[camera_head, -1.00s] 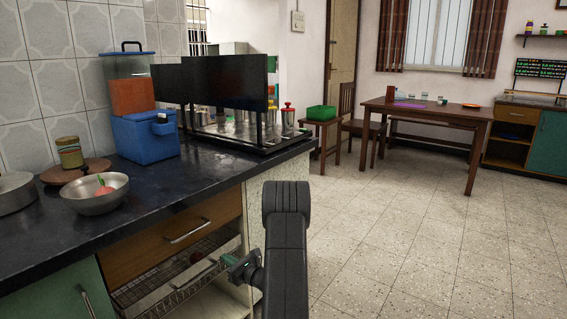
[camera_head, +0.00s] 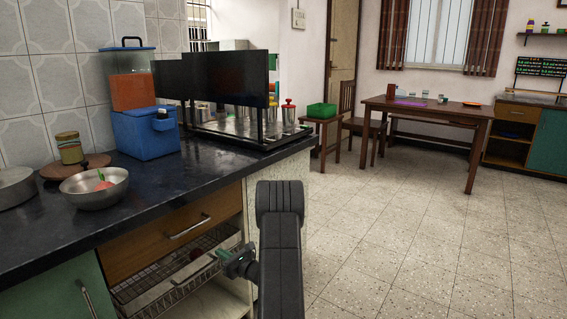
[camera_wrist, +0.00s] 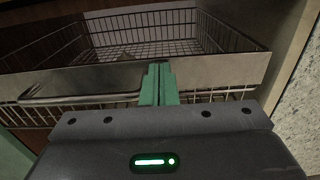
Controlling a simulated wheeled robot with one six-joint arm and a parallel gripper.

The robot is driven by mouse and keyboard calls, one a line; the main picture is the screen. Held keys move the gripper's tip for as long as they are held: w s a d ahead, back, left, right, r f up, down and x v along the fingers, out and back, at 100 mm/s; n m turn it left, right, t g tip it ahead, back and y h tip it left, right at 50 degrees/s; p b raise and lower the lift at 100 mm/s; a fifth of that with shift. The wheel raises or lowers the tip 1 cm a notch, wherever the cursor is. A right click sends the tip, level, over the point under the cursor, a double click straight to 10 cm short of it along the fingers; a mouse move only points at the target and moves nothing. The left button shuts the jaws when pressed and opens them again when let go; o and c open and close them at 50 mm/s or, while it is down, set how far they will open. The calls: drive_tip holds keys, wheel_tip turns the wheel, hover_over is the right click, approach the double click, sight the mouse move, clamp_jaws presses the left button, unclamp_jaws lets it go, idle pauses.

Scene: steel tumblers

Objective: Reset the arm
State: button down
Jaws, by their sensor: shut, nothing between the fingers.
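My gripper (camera_head: 232,262) is at the right front of the open lower shelf space under the counter, beside the wire basket (camera_head: 150,292). In the wrist view my gripper (camera_wrist: 158,68) shows its green fingers pressed together and empty. They point at the front of the wire basket (camera_wrist: 150,38), overlapping its pale front band and the thin bar below it. I cannot tell whether they touch it. My dark arm link stands upright in the middle of the head view.
A wooden drawer (camera_head: 170,235) sits above the basket. The dark countertop (camera_head: 150,205) holds a steel bowl (camera_head: 95,188), a blue box (camera_head: 145,135) and a rack of tumblers (camera_head: 240,130). The tiled floor (camera_head: 400,240) to the right is clear.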

drive_tip(key=p+v, duration=0.3)
drive_tip(key=v, duration=1)
drive_tip(key=b+x, duration=0.1)
drive_tip(key=x, duration=0.5)
drive_tip(key=b+x, duration=0.1)
drive_tip(key=x, duration=0.6)
drive_tip(key=shift+s+a+r, duration=0.1)
drive_tip(key=shift+a+r, duration=0.05)
drive_tip(key=shift+r, duration=0.1)
drive_tip(key=shift+w, duration=0.25)
drive_tip(key=p+v, duration=0.5)
drive_tip(key=v, duration=3.1)
drive_tip(key=shift+s+d, duration=0.2)
drive_tip(key=shift+d, duration=0.05)
